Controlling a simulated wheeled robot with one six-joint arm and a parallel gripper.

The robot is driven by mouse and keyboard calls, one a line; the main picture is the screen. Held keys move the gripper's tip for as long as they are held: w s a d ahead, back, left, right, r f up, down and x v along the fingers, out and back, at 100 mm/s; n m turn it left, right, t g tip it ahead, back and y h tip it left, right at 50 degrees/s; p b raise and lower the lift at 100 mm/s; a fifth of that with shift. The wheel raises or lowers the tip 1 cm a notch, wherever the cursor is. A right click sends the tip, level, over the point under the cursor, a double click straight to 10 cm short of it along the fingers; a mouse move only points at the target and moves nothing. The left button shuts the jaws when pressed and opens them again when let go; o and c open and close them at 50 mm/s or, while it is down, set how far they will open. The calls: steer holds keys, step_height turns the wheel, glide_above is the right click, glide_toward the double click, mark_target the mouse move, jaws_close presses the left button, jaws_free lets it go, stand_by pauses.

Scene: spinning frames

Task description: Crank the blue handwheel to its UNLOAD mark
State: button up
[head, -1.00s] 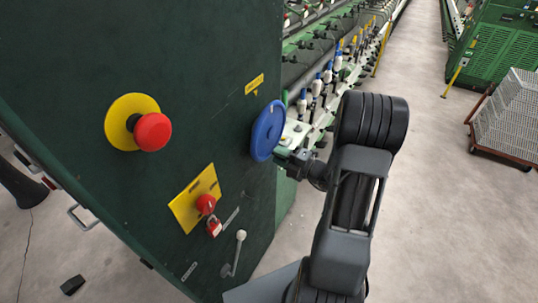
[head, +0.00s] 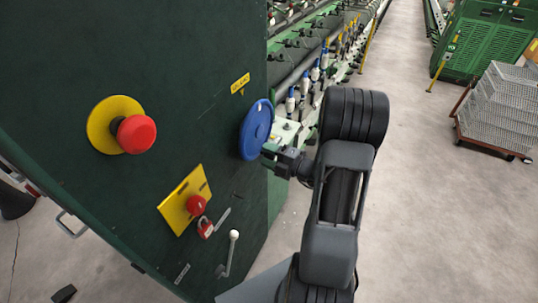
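The blue handwheel (head: 256,130) is mounted on the dark green machine panel, near its right edge, and is seen at a steep angle. A small pale spot shows near the top of its face. A yellow label (head: 240,84) with a small pointer beneath sits on the panel above and left of the wheel; its lettering is too small to read surely. My gripper (head: 267,153) is at the wheel's lower right rim, reaching in from the right. The fingertips are small and partly hidden, so I cannot tell whether they touch or grip the rim.
On the panel are a red mushroom button (head: 136,134), a yellow plate (head: 186,201) with a red knob and padlock, and a white-knobbed lever (head: 232,250) below the wheel. Spinning machinery (head: 320,75) runs behind. A cart of grey crates (head: 500,110) stands right; the floor between is clear.

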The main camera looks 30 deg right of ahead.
steer(key=b+v, duration=0.3)
steer(key=v, duration=1)
steer(key=shift+s+d, duration=0.3)
steer(key=s+a+f+n+g+h, duration=0.3)
steer(key=n+g, duration=0.4)
steer(key=n, duration=0.9)
steer(key=s+a+f+n+g+h, duration=0.1)
steer(key=s+a+f+n+g, duration=0.35)
steer(key=n, duration=1.15)
steer(key=w+a+r+n+h, duration=0.2)
steer(key=a+r+n+h, duration=0.1)
steer(key=a+r+n, duration=0.2)
steer(key=w+a+r+n+t+h+b, duration=0.1)
steer(key=w+a+r+n+h, duration=0.1)
steer(key=a+r+n, duration=0.3)
step_height(320, 180, up, 4)
steer(key=n+h, duration=0.1)
steer(key=n, duration=0.5)
steer(key=shift+n, duration=0.4)
